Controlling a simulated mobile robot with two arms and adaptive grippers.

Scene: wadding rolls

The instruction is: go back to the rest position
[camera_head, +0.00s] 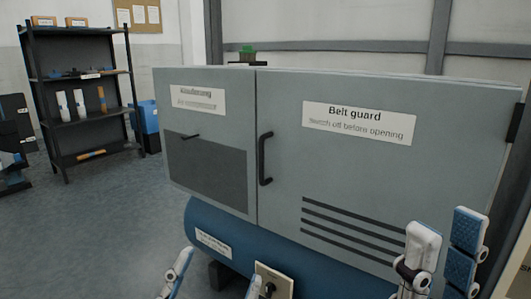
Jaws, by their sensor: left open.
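My left gripper (221,266) is at the bottom edge, left of centre. The rest of both grippers is cut off by the bottom edge.
The grey cabinet has shut doors and a black handle (264,160). Below it is a blue tank (210,222) with a small plate with a dark knob (272,282). A dark shelf (75,85) stands at the back left. The floor (95,225) at left is clear.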

